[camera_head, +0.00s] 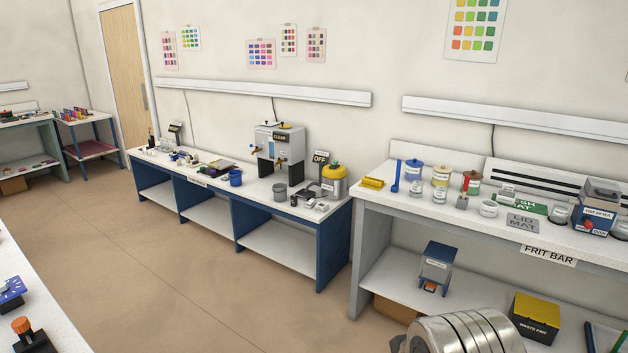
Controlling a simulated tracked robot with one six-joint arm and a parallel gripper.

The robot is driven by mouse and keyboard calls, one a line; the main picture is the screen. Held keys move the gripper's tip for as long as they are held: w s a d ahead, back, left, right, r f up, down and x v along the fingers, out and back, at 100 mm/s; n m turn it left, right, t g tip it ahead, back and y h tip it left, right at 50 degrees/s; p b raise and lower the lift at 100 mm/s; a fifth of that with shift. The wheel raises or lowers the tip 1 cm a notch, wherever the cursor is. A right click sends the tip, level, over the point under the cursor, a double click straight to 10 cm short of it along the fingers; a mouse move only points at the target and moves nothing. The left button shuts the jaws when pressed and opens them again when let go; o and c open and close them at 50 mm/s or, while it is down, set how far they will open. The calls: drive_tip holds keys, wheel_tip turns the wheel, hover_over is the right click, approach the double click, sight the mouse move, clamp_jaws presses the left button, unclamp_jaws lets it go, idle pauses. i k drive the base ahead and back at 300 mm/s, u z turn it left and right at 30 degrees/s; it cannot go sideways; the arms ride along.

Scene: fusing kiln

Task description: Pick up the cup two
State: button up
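No label marks any cup as cup two, so I cannot tell which it is. On the frit bar, a small white cup-like container (488,209) stands beside the lid mat (523,224), and a clear glass cup (560,214) stands further right. My gripper's fingers are not visible. A ribbed silver form at the bottom edge looks like part of my arm.
The frit bar bench (385,221) also holds several jars, a blue scoop (396,177) and a blue frit meter (596,214). A clear-liquid dispenser (279,147) stands on the blue-framed bench (211,196). Brown floor (170,250) lies open in front.

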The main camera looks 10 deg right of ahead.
sight(441, 191)
drive_tip(key=i, duration=3.45)
drive_tip(key=z, duration=1.15)
